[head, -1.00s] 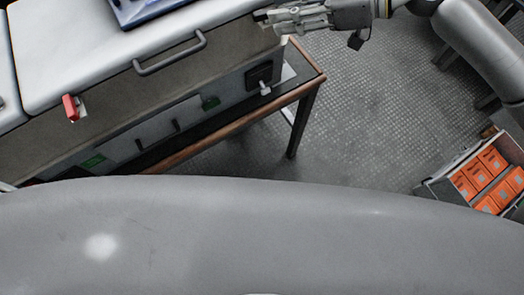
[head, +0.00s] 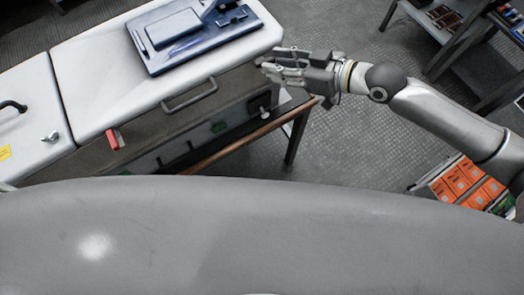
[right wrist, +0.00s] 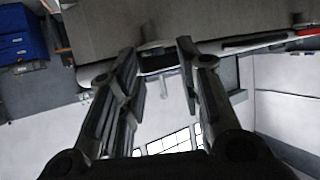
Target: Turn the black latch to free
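The black latch (head: 260,103) is a dark square fitting with a small pale lever, on the front of the cabinet near its right end. My right gripper (head: 264,66) is above it in the head view, by the right end of the white lid, fingers apart and empty. In the right wrist view a dark fitting (right wrist: 160,62) with a pale lever shows between and beyond the open fingers (right wrist: 160,75); it looks like the same latch. No contact shows. My left gripper is not in view.
The white lid (head: 95,85) has a grey bar handle (head: 190,95), and a blue tray (head: 195,45) lies on it. A red latch (head: 115,138) is on the front. A crate of orange boxes (head: 437,190) stands at right. The floor between is clear.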

